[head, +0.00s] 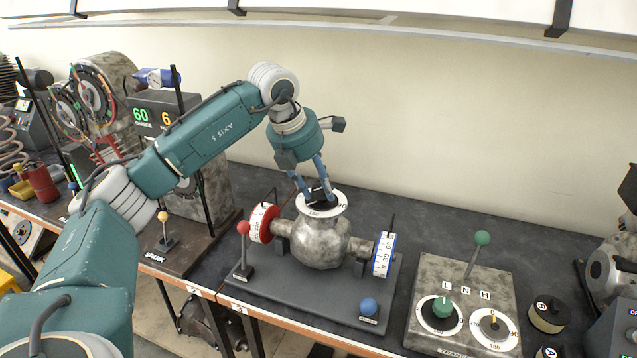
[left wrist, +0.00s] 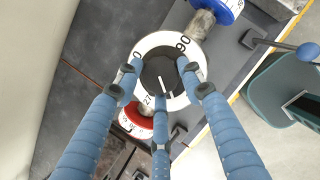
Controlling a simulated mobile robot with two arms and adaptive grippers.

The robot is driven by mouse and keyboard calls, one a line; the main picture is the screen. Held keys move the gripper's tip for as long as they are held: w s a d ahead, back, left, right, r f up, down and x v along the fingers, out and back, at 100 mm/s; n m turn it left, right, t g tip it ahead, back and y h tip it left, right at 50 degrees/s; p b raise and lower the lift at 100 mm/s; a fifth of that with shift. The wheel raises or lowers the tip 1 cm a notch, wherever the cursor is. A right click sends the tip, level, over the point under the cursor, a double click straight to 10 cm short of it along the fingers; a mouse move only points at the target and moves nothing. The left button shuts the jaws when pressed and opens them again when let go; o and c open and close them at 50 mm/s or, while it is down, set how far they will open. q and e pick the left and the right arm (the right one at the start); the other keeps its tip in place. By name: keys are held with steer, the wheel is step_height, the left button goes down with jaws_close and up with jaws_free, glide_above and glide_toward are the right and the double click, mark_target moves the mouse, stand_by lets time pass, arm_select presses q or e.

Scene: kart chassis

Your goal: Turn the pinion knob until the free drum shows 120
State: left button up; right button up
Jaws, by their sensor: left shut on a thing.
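The black pinion knob (head: 319,190) sits on a white dial (head: 337,206) on top of a grey metal housing (head: 320,242). My left gripper (head: 316,196) comes down from above with its blue fingers shut around the knob. In the left wrist view the fingers close around the knob (left wrist: 160,70), and a white line shows on it; 90 is readable on the dial (left wrist: 163,40). A red-banded drum (head: 263,224) is left of the housing and a blue-edged drum (head: 384,254) right of it. The blue-edged drum shows 0, 30 and 60. The red drum's numbers are too small to read surely.
A red-ball lever (head: 243,250) stands upright at the base plate's left. A blue-ball lever (head: 369,307) sits low at its front right. Right of it is a transfer box (head: 432,275) with a green-ball lever. A display cabinet (head: 160,112) stands behind my left arm.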

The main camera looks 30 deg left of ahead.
arm_select(q)
steer(key=m, duration=0.1)
steer(key=m+h+p, duration=0.1)
steer(key=r+m+p, duration=0.1)
steer(key=shift+w+a+m, duration=0.1)
steer(key=shift+w+m, duration=0.2)
steer(key=shift+m, duration=0.1)
steer(key=shift+o, duration=0.2)
steer(key=m+p, duration=0.1)
steer(key=m, duration=0.1)
steer(key=m+g+h+p, duration=0.1)
steer(key=m+p, duration=0.1)
steer(key=shift+w+m+g+h, duration=0.15)
steer(key=shift+m+g+h, duration=0.15)
steer(key=m+g+p, duration=0.1)
steer(key=m, duration=0.2)
steer(key=shift+w+f+h+p, duration=0.1)
steer(key=shift+h+p, duration=0.2)
steer(key=shift+p, duration=0.1)
steer(key=shift+c, duration=0.2)
steer(key=shift+f+m+g+p, duration=0.15)
steer(key=shift+m+g+p, duration=0.35)
steer(key=shift+m, duration=0.8)
steer(key=shift+f, duration=0.1)
